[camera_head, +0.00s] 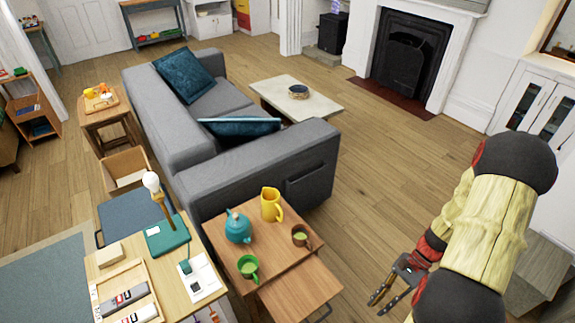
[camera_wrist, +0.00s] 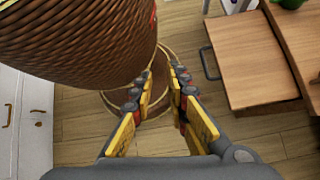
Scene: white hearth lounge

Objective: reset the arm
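My gripper (camera_head: 381,298) is at the lower right of the head view, at the end of my arm. It is over the floor, to the right of the small wooden table (camera_head: 256,233), and apart from it. In the wrist view my gripper (camera_wrist: 160,76) has its two yellow-padded fingers spread, with only floor and part of a round base showing between them. It holds nothing.
A large brown woven round thing (camera_wrist: 75,40) looms close at the upper left of the wrist view, beside the fingers. The table's lower wooden panel (camera_wrist: 247,62) is to the right. Open floor (camera_head: 385,175) lies beyond my gripper, before the fireplace.

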